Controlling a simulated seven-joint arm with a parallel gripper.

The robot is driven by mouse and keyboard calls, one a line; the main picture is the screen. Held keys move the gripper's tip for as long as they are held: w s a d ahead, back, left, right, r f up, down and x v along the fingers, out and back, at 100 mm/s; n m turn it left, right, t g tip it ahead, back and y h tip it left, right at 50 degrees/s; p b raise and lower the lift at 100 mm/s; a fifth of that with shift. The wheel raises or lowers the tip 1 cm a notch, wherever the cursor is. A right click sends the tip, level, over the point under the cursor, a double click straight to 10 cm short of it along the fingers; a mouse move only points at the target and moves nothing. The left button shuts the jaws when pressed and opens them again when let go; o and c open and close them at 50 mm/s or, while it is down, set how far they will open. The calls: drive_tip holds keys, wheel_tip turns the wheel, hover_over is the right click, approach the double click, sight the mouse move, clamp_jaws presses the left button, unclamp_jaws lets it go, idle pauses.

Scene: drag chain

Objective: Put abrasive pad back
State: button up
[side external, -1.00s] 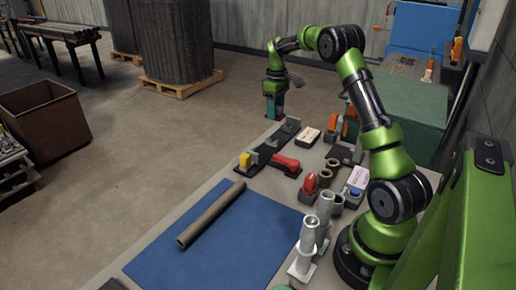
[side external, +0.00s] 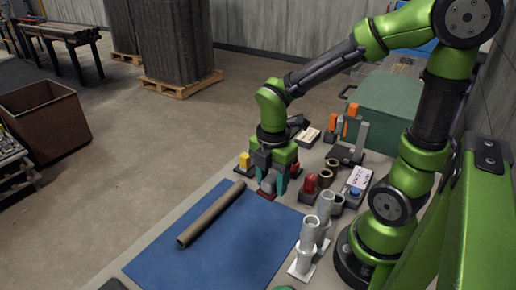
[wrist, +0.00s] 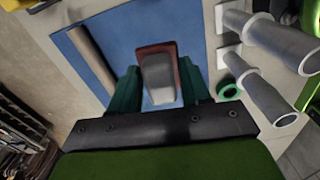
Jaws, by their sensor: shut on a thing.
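My gripper (side external: 272,184) points down near the far edge of the blue mat (side external: 232,243). Its teal fingers are shut on the abrasive pad (side external: 266,196), a dark red-brown pad with a grey block-shaped grip. In the wrist view the pad's grey grip (wrist: 159,72) sits between the two fingers, with the red-brown rim showing around it. The blue mat (wrist: 115,42) lies beneath. I cannot tell whether the pad touches the mat or hangs just above it. My gripper hides part of the tools behind it.
A brown tube (side external: 210,214) lies along the mat's left side. Grey upright cylinders (side external: 308,240) stand right of the mat. A red-topped item (side external: 310,182) and brown rings (side external: 327,176) stand close to the right of my gripper. The mat's near middle is clear.

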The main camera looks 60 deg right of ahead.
sight(272, 222)
drive_tip(key=shift+s+f+n, duration=0.4)
drive_tip(key=shift+f, duration=0.05)
drive_tip(key=shift+w+f, duration=0.15)
drive_tip(key=shift+f, duration=0.2)
wheel_tip(272, 222, down, 9)
drive_tip(key=shift+f, duration=0.1)
drive_tip(key=shift+f, duration=0.1)
drive_tip(key=o, duration=1)
